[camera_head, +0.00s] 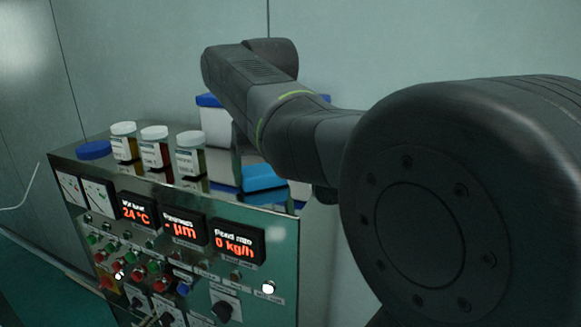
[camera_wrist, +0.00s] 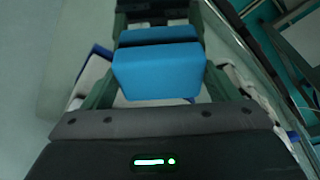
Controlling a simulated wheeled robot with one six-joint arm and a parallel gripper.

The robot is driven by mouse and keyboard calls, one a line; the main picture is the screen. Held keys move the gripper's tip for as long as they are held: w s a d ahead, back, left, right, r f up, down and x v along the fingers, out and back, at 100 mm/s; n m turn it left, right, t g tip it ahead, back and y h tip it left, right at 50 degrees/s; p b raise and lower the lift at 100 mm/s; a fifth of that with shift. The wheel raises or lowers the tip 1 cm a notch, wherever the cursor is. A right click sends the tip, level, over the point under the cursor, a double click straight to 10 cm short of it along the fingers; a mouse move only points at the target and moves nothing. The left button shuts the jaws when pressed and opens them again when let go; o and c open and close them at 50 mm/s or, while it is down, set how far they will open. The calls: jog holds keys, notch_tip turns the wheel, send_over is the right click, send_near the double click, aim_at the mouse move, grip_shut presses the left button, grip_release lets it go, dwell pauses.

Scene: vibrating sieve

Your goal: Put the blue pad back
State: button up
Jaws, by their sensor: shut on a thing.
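The blue pad (camera_wrist: 158,74) is a bright blue block in the wrist view, between the two dark fingers of my gripper (camera_wrist: 158,85). My gripper is shut on it. In the head view a blue block (camera_head: 262,178), seemingly this pad, shows below my arm, above the top of the metal cabinet; my arm hides my gripper there. I cannot tell whether the pad touches the surface below it. A darker blue strip shows just beyond the pad in the wrist view.
The metal cabinet (camera_head: 255,232) carries red displays, buttons and knobs. On its top stand several white-capped jars (camera_head: 190,155) and a round blue lid (camera_head: 94,150). A white box with a blue rim (camera_head: 215,122) stands behind, close to my arm. A wall is at the back.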

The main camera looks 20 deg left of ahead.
jog(key=o, duration=0.9)
jog(key=shift+f, duration=0.1)
jog(key=v, duration=1.2)
jog(key=shift+s, duration=0.1)
